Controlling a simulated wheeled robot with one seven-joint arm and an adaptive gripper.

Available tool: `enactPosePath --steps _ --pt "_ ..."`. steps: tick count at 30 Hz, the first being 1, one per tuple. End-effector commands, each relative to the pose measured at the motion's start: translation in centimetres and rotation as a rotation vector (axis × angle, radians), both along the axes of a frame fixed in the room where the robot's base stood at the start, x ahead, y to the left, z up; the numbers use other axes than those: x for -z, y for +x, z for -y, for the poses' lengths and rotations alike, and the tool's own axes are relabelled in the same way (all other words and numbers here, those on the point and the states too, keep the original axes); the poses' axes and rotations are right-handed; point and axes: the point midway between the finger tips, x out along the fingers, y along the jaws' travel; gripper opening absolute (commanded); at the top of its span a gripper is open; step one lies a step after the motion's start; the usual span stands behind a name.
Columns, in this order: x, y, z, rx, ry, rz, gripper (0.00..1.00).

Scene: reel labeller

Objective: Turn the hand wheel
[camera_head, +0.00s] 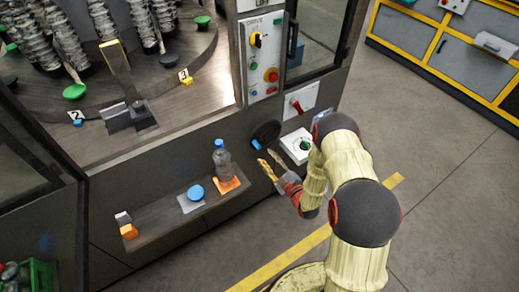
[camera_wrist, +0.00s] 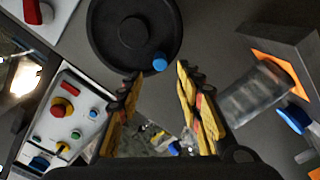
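The hand wheel is a black disc (camera_head: 266,133) on the front panel of the grey machine, and it also shows at the top of the wrist view (camera_wrist: 120,42). Its blue knob (camera_head: 256,144) sits at the lower left of the rim in the head view. In the wrist view the knob (camera_wrist: 159,62) is at the lower right of the rim. My gripper (camera_head: 269,158) is in front of the panel, just below the wheel. Its yellow-and-black fingers (camera_wrist: 160,80) are apart with nothing between them. The knob appears just beyond the gap; contact is not visible.
A control panel (camera_head: 265,60) with buttons is above the wheel. Open floor lies right.

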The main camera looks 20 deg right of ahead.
Motion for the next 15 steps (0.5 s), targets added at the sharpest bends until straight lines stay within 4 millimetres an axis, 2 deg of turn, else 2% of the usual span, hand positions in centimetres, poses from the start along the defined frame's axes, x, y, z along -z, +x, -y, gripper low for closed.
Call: enactPosePath --steps 9,15 --pt "0.1 4.4 -1.5 -0.002 -0.001 0.000 0.36" --pt "0.1 6.4 -2.1 0.000 0.000 -0.001 0.36"
